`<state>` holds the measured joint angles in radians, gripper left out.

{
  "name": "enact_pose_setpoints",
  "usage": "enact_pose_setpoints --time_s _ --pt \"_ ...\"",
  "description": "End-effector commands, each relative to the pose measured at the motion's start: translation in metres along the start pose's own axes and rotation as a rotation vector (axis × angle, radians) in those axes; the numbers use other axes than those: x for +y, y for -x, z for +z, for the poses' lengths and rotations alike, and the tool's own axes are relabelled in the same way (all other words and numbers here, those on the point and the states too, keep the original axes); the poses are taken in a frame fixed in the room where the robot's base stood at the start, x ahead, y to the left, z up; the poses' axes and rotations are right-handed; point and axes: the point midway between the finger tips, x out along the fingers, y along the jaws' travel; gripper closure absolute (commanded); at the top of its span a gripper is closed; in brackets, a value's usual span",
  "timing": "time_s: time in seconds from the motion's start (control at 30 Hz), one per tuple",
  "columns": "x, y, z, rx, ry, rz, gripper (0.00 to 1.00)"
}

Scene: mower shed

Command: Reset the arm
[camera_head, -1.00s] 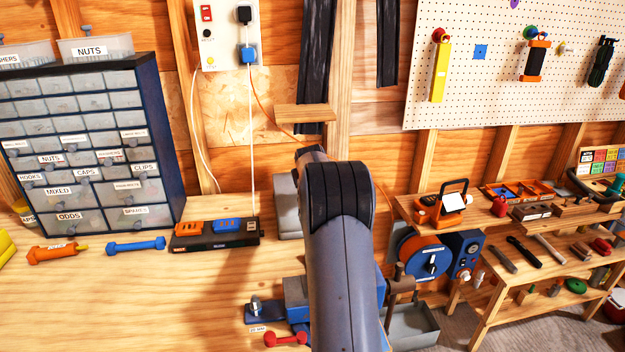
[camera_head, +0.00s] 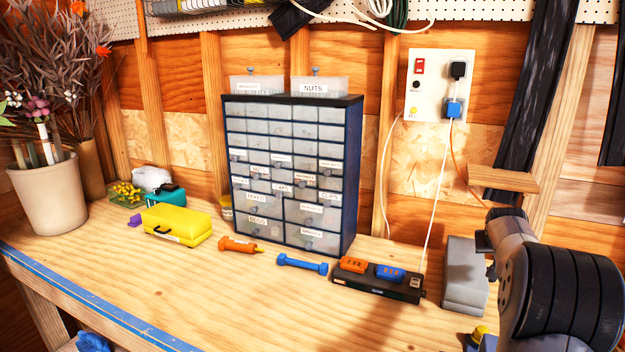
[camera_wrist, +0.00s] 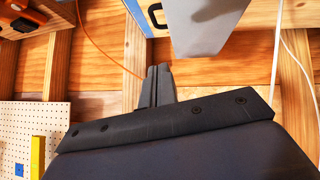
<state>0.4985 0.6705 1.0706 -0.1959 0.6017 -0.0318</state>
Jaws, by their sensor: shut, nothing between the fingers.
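My gripper (camera_wrist: 157,86) shows in the wrist view as two dark fingers close together, with nothing between them. It is clear of any object it could be holding. In the head view my arm stands at the lower right, folded up in front of the wall, and I cannot make out the fingertips there. A grey block (camera_head: 465,275) stands on the bench just left of my arm.
The bench (camera_head: 190,295) holds a drawer cabinet (camera_head: 355,175), a yellow case (camera_head: 178,226), an orange tool (camera_head: 238,245), a blue dumbbell-shaped tool (camera_head: 302,263) and a black charger strip (camera_head: 380,281). A potted plant (camera_head: 45,195) stands far left. The bench's front is bare.

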Motion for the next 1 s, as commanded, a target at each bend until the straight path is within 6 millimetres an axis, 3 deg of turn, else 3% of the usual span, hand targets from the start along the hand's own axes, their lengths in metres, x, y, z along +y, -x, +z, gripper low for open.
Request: enact_pose_setpoints --time_s 0.67,1.0 --pt "0.001 -0.088 -0.001 -0.003 0.000 0.000 1.00" --pt "0.002 -0.128 0.018 -0.001 -0.001 0.003 1.00"
